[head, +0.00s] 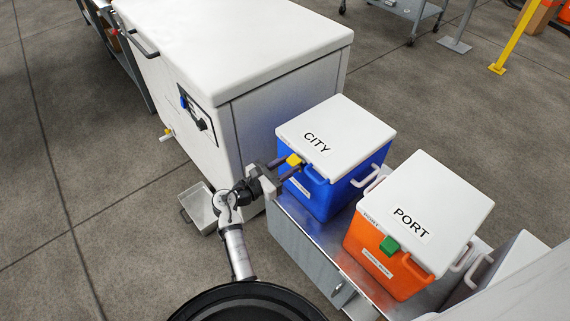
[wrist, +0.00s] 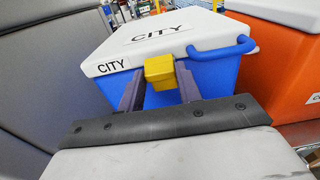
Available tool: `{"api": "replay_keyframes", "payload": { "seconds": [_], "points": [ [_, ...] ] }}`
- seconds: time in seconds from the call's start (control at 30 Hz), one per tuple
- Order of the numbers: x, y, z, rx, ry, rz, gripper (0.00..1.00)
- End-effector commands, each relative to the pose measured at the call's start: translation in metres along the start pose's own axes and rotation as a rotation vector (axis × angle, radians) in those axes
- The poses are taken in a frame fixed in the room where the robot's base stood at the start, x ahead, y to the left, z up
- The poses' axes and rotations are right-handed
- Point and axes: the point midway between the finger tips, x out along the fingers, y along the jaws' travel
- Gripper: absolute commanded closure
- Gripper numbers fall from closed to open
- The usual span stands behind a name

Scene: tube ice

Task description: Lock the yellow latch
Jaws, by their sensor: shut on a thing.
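The yellow latch (head: 293,159) is on the upper front of the blue CITY cooler (head: 322,193), just under the rim of its white lid (head: 345,135). The lid lies closed on the cooler. In the wrist view the latch (wrist: 159,70) sits over the lid's front edge, between my two dark fingers. My gripper (head: 289,167) reaches in from the left and is shut on the latch. The fingers hide the latch's sides and part of the blue front wall. I cannot tell whether the latch is fully engaged.
An orange PORT cooler (head: 375,255) with a green latch (head: 390,246) stands to the right on the same metal cart (head: 300,226). A large white chest freezer (head: 240,45) stands behind and left. A small open tray (head: 198,208) is low beside it. Open floor lies left.

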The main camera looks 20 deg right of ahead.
Motion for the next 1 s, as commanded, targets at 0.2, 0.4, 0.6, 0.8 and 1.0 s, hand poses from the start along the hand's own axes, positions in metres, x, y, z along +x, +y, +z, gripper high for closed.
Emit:
{"api": "replay_keyframes", "payload": {
  "seconds": [0.2,0.4,0.6,0.8,1.0],
  "points": [
    [0.0037,0.0003,0.0135,-0.001,0.089,0.001,0.89],
    [0.0078,0.0002,0.0161,-0.002,0.172,0.000,0.89],
    [0.0102,-0.0001,0.0138,-0.001,0.227,0.000,0.89],
    [0.0107,-0.0001,0.0107,0.000,0.239,-0.001,0.89],
    [0.0107,-0.0001,0.0106,0.001,0.238,-0.001,0.89]
  ]
}}
